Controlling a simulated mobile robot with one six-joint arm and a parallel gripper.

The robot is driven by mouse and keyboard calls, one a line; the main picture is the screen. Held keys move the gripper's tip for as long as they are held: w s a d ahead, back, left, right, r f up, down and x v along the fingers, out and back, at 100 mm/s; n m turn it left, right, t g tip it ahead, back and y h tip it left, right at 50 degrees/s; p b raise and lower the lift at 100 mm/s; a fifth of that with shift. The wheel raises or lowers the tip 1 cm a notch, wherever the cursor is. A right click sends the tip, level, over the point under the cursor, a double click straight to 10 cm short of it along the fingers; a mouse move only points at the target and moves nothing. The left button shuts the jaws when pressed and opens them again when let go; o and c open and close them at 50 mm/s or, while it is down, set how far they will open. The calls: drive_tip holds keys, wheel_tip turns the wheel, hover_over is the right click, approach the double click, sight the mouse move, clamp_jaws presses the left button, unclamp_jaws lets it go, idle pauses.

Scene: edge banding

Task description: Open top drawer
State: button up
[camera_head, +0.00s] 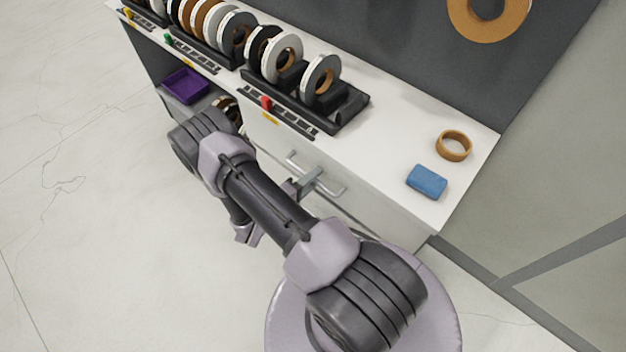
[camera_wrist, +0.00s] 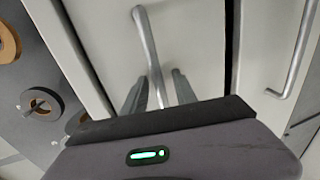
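The top drawer (camera_wrist: 195,35) is a pale front in the white cabinet and looks shut. Its metal bar handle (camera_wrist: 146,40) runs down the wrist view, and in the head view a handle (camera_head: 325,184) shows under the worktop. My gripper (camera_wrist: 160,90) is at this handle, with one dark finger on each side of the bar. The fingers look apart, with some room beside the bar. Whether either finger touches it cannot be told. In the head view my gripper (camera_head: 303,186) is partly hidden by my arm.
A second handle (camera_wrist: 295,60) is on the neighbouring front, past a dark gap. On the worktop (camera_head: 385,150) are a blue block (camera_head: 427,181), a tan tape ring (camera_head: 453,146) and racks of edge-band rolls (camera_head: 320,80). A purple tray (camera_head: 185,86) sits in an open shelf. The floor at left is clear.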

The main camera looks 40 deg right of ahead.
clamp_jaws()
idle(1.4)
